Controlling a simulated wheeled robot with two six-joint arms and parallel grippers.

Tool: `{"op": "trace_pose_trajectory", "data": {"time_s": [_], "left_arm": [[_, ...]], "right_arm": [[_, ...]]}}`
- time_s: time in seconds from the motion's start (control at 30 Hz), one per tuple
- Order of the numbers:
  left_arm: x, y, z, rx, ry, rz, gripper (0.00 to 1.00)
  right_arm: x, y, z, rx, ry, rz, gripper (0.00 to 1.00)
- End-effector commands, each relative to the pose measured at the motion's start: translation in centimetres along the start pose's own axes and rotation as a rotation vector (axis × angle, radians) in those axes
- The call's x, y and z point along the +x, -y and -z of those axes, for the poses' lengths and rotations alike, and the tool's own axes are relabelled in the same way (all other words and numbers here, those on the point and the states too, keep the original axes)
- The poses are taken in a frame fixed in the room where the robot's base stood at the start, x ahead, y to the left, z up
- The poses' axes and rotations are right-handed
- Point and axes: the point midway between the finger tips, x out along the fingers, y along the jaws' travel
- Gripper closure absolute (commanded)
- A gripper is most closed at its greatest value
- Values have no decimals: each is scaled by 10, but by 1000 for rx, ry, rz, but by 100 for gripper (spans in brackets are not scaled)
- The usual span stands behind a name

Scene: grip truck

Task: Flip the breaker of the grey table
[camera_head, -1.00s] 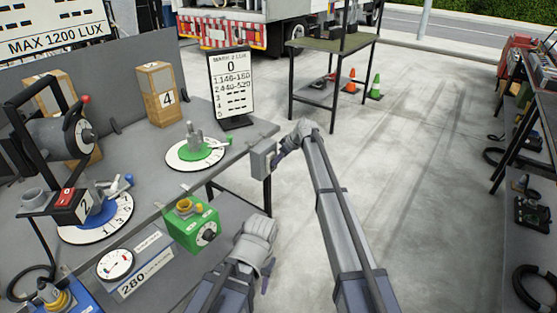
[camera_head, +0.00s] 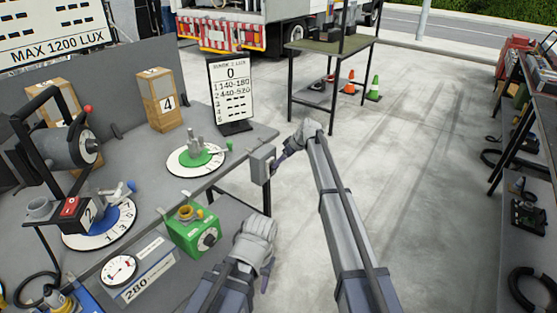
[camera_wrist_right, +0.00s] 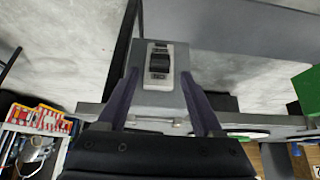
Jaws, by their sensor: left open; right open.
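The grey table (camera_head: 150,150) fills the left of the head view. A small grey breaker box (camera_head: 261,165) is fixed at its right edge. My right gripper (camera_head: 279,164) is open close beside the box, on its right. In the right wrist view the breaker's black rocker switch (camera_wrist_right: 160,62) sits in a pale plate on the box face. The open fingers of my right gripper (camera_wrist_right: 160,100) show on either side of the box's lower part; I cannot tell whether they touch it. My left gripper (camera_head: 267,272) is open and empty, low by the table's front edge.
A green box with a dial (camera_head: 195,230) stands near my left gripper. A green-and-white dial plate (camera_head: 180,163) and a black-framed sign (camera_head: 232,95) are on the table behind the breaker. The floor (camera_head: 410,180) to the right is clear.

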Motion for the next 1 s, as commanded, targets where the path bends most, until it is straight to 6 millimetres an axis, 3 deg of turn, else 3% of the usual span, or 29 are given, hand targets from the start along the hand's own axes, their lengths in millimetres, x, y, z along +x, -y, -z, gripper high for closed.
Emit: {"op": "trace_pose_trajectory", "data": {"time_s": [0.03, 0.23, 0.67, 0.77, 0.87, 1.0], "left_arm": [[-14, 1, -1, 0, 0, 0, 50], [-33, 3, -2, -1, 0, 0, 50], [-35, 3, -2, -1, 0, 0, 50], [-39, 4, -2, -1, 0, 0, 50], [-46, 4, -3, -1, 0, 0, 50], [-57, 5, -3, -1, 0, 0, 50]], "right_arm": [[-15, 1, 3, 1, 0, 0, 32], [-39, 1, 2, 0, 0, 1, 32], [-42, 5, -1, 2, 5, 3, 32], [-49, 34, -11, 26, 35, 12, 32], [-63, 89, -33, 79, 105, 24, 32], [-93, 180, -80, 189, 245, 19, 32]]}}
